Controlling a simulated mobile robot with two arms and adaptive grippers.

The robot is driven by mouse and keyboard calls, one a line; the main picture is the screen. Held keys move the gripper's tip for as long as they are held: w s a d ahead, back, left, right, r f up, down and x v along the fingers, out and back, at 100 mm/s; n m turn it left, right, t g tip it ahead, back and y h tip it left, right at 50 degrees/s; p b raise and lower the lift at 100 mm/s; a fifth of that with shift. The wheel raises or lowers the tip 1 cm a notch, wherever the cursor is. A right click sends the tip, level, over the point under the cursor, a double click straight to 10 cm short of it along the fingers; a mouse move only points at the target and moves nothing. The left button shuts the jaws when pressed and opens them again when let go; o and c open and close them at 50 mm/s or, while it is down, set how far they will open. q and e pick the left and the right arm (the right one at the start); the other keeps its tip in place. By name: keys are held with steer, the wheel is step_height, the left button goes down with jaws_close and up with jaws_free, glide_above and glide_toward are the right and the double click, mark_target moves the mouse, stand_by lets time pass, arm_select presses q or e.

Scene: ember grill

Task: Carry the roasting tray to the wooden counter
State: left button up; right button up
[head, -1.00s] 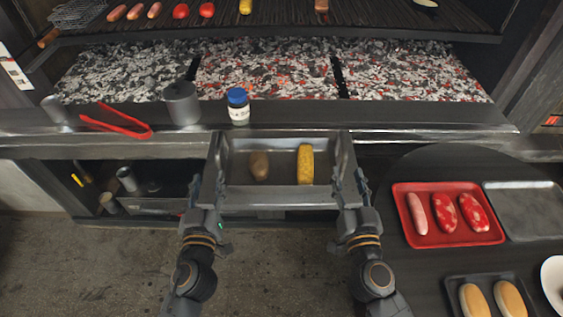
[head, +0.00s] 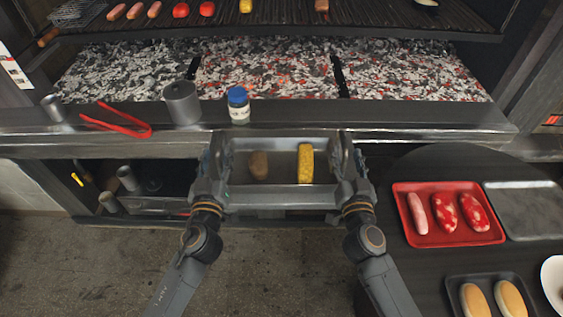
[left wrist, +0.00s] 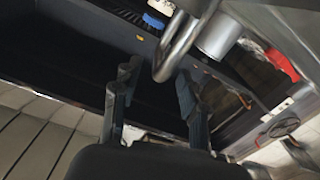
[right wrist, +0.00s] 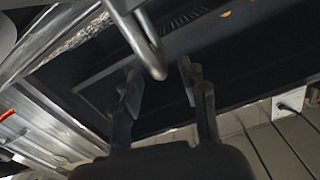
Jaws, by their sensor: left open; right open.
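The grey metal roasting tray (head: 281,198) is level in the middle of the head view, in front of the grill ledge. A brown potato (head: 258,164) and a yellow corn cob (head: 306,163) lie in it. My left gripper (head: 208,168) is open at the tray's left end, and my right gripper (head: 354,168) is open at its right end. In the left wrist view a metal tray handle (left wrist: 178,48) reaches between or just beyond the open fingertips. The right wrist view shows the other handle (right wrist: 140,35) likewise; contact is unclear. I cannot make out a wooden counter.
On the ledge are red tongs (head: 118,122), a metal canister (head: 182,102) and a blue-capped jar (head: 238,106). Glowing coals (head: 265,72) lie behind. Floor is clear in front.

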mark_target(220, 135)
arm_select(q)
steer(key=w, duration=0.7)
arm_select(e)
steer(key=w, duration=0.7)
arm_select(q)
jaws_close()
arm_select(e)
jaws_close()
arm_select(q)
steer(key=shift+r, duration=0.1)
arm_select(e)
steer(key=shift+r, duration=0.15)
